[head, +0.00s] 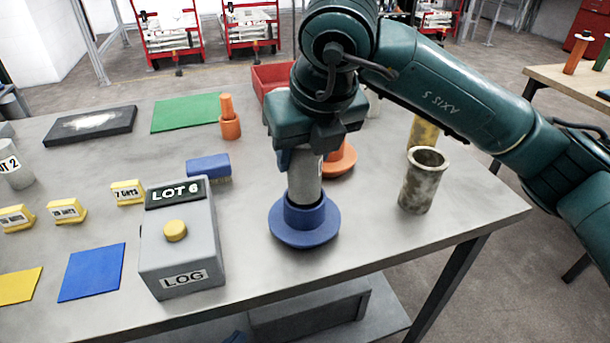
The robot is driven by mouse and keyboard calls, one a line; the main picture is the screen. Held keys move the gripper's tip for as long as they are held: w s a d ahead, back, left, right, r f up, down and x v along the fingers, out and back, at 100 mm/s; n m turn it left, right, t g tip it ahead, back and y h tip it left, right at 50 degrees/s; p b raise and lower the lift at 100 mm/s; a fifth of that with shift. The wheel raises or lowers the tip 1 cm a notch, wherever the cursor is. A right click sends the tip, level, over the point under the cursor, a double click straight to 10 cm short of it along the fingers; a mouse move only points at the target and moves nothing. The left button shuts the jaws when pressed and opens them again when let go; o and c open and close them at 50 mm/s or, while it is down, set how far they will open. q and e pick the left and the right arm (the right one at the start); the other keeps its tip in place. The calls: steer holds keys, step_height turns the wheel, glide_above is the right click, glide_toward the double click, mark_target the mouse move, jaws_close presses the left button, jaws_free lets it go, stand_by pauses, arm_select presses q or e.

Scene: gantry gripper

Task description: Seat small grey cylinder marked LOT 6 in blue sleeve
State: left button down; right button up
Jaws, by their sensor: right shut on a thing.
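A grey cylinder (304,182) stands upright in my right gripper (308,150), which is shut on its top. Its lower end meets the mouth of the blue sleeve (304,214) and appears to be inside it; how deep it sits I cannot tell. Any marking on this cylinder is too turned away to read. The blue sleeve has a wide round base (290,234) resting on the table. The gripper's fingers are mostly hidden behind its dark green body. My left gripper is not in view.
Left of the sleeve is a grey box (190,245) with a yellow button and a "LOT 6" display. An orange sleeve (343,160) stands close behind the gripper. A worn metal cup (423,180) stands to the right. A blue block (208,167) lies left. The table's front right is clear.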

mark_target(305, 175)
steer(key=shift+f, duration=2.25)
steer(key=shift+f+b, duration=0.25)
steer(key=shift+b, duration=0.1)
steer(key=o, duration=1.3)
steer(key=shift+r, duration=0.1)
steer(key=shift+s+r+p, duration=0.1)
steer(key=shift+r+p, duration=0.25)
steer(key=shift+r, duration=0.05)
steer(key=v, duration=1.1)
steer(key=shift+s+r, duration=0.2)
steer(key=shift+d, duration=0.1)
